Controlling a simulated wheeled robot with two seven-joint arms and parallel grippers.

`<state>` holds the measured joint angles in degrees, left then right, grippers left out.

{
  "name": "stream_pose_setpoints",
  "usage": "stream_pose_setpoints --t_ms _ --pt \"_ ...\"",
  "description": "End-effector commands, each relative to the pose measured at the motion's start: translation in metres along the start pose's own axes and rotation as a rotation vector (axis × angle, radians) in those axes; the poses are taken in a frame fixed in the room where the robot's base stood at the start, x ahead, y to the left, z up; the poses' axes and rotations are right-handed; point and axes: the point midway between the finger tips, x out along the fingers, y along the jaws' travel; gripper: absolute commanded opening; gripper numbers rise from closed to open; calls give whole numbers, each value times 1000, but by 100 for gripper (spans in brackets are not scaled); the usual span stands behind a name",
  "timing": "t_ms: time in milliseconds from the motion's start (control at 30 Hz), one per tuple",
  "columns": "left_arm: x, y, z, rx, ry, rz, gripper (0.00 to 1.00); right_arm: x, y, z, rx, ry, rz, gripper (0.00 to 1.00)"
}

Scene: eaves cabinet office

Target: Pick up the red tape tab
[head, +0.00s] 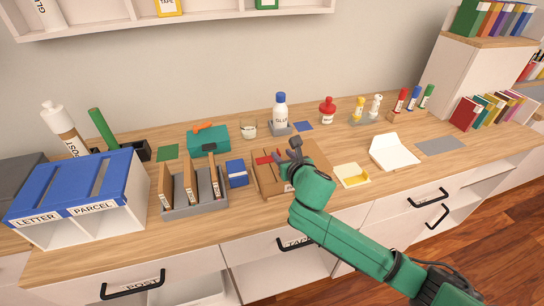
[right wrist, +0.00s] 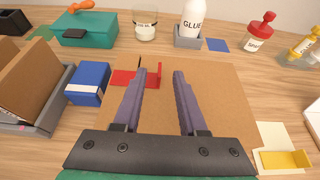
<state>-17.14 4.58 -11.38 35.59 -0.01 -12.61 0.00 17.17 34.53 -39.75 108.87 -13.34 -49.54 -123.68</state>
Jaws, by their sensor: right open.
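The red tape tab (right wrist: 122,78) lies on a flat brown cardboard piece (right wrist: 215,95) in the right wrist view. One end stands up and shows between my fingers, and the left finger covers part of it. In the head view the red tab (head: 264,160) shows just left of my right gripper (head: 293,150), at the back of the cardboard (head: 268,185). My right gripper (right wrist: 159,75) is open, with its two fingers apart and nothing held. I cannot tell whether a finger touches the tab. My left gripper is not in view.
A blue box (head: 237,173) and a grey rack of brown cards (head: 195,205) stand left of the cardboard. A yellow tab on a pale card (head: 352,176) lies to the right. Behind are a teal box (head: 208,140), a glass (head: 249,128) and a glue bottle (head: 280,112).

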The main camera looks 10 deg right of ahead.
Motion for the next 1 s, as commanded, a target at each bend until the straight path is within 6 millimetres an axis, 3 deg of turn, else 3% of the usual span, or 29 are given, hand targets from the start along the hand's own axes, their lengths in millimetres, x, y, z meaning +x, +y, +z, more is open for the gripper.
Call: stream_pose_setpoints --t_ms 200,467,567,600,1000 --pt "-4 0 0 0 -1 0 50 38 1 0 3 0 0 41" --pt "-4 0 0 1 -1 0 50 44 1 -1 1 1 1 41" --pt "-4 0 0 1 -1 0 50 44 0 -1 1 1 0 7" --pt "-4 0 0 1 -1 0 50 44 0 -2 1 1 0 0" --pt "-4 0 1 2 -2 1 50 43 0 1 1 1 0 0"
